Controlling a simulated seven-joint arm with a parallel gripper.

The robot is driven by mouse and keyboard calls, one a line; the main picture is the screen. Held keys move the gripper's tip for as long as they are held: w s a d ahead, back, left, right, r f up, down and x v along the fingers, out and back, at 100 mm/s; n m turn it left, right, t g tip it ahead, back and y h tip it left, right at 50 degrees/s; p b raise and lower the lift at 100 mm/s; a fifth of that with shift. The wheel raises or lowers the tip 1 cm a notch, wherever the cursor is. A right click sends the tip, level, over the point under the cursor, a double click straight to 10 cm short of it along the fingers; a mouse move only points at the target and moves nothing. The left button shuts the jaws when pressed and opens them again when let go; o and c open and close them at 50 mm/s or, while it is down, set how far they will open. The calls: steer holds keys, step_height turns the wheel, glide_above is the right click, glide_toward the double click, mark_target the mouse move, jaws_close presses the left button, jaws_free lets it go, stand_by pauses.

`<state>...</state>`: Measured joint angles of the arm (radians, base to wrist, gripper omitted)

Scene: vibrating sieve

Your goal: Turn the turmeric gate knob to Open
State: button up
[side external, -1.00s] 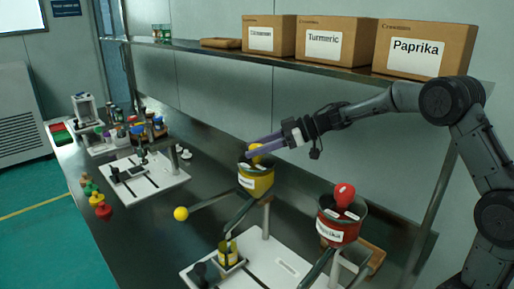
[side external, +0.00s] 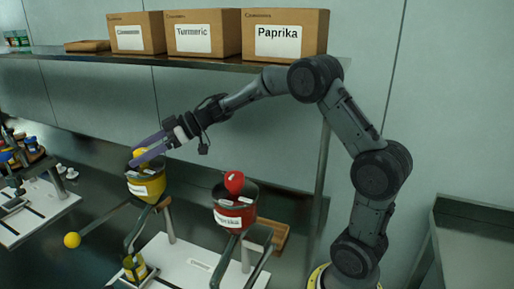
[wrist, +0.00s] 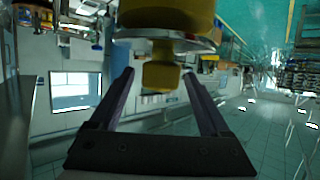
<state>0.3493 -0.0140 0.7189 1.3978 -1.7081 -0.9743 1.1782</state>
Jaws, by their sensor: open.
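The yellow pot (side external: 146,187) has a label too small to read and stands on a support arm over the white board. A yellow knob (side external: 140,153) sits at its top and also shows in the wrist view (wrist: 161,75). My gripper (side external: 148,151) is at the knob, coming from the right. In the wrist view my gripper (wrist: 158,78) is open, with one purple finger on each side of the knob and gaps visible on both sides. The knob's Open marking cannot be read. A lever with a yellow ball (side external: 72,240) reaches out to the left of the pot.
A red pot (side external: 235,218) labelled Paprika, with a red knob (side external: 233,182), stands close to the right. A shelf (side external: 200,63) with cardboard boxes runs behind. A yellow container (side external: 134,268) stands below the yellow pot. A wooden tray (side external: 277,235) lies behind the red pot.

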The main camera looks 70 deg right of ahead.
steer(key=m+t+h, duration=0.3)
steer(key=m+h, duration=0.1)
steer(key=shift+a+m+h, duration=0.1)
steer(key=shift+m+h, duration=0.2)
steer(key=shift+h, duration=0.1)
steer(key=m+h, duration=0.4)
steer(key=h, duration=0.1)
steer(key=m+h, duration=0.4)
steer(key=shift+m+g+h, duration=0.4)
steer(key=m+g+h, duration=0.2)
steer(key=m+h, duration=0.1)
steer(key=m, duration=0.1)
steer(key=shift+g+h, duration=0.4)
steer(key=v, duration=1.4)
steer(key=s+d+r+m+g, duration=0.1)
steer(key=s+d+r+m, duration=0.15)
steer(key=d, duration=0.35)
steer(key=s+d+r+m+g, duration=0.1)
steer(key=s+d+r, duration=0.15)
steer(key=d, duration=0.45)
steer(key=s+d+f+n+g+y, duration=0.1)
steer(key=s+f+y, duration=0.1)
steer(key=s, duration=0.6)
steer(key=s+d+f+n+g+y, duration=0.1)
steer(key=s+f, duration=0.3)
steer(key=s, duration=0.5)
steer(key=shift+s+d+f+n+g+y, duration=0.15)
steer(key=shift+d+f+n+g+y, duration=0.2)
steer(key=shift+d+n+y, duration=0.4)
steer(key=shift+d, duration=0.1)
